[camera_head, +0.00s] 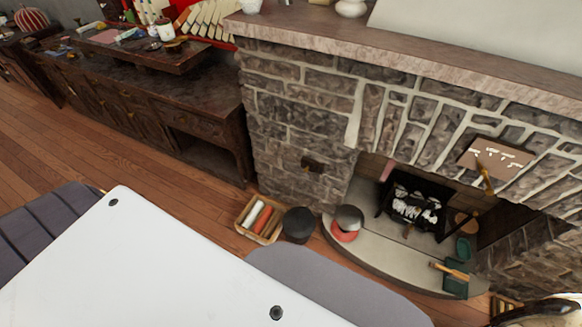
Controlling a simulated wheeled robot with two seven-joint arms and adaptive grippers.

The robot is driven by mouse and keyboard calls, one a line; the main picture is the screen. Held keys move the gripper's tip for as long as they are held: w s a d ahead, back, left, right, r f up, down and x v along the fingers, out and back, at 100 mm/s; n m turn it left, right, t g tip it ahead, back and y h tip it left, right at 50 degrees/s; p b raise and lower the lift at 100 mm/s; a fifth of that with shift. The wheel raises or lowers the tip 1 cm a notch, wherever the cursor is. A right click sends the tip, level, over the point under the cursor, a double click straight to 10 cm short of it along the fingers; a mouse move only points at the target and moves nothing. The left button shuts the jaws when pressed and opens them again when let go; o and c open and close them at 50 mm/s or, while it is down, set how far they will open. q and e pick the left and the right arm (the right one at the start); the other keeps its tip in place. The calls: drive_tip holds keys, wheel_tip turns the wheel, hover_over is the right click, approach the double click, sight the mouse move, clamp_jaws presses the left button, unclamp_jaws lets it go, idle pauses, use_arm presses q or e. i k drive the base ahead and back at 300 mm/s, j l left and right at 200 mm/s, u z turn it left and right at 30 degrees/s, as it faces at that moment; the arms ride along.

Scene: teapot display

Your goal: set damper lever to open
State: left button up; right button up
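A stone fireplace stands at the right in the head view. On its front, above the firebox opening, is a brownish plate (497,156) with white markings too small to read. A thin brass-coloured lever (485,180) hangs at the plate's lower left edge and points down, slightly tilted. I cannot tell which marking it stands at. Neither of my grippers can be made out in this view, and nothing is seen touching the lever.
A dark grate (415,205) sits in the firebox. On the hearth (385,262) are a grey-and-red round object (347,222) and a green dustpan with brush (455,277). A wooden crate (261,218) and black pot (298,224) stand beside it. Wood floor is open at left.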

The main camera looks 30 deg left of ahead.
sight(489, 192)
drive_tip(key=u, duration=0.75)
drive_tip(key=z, duration=1.55)
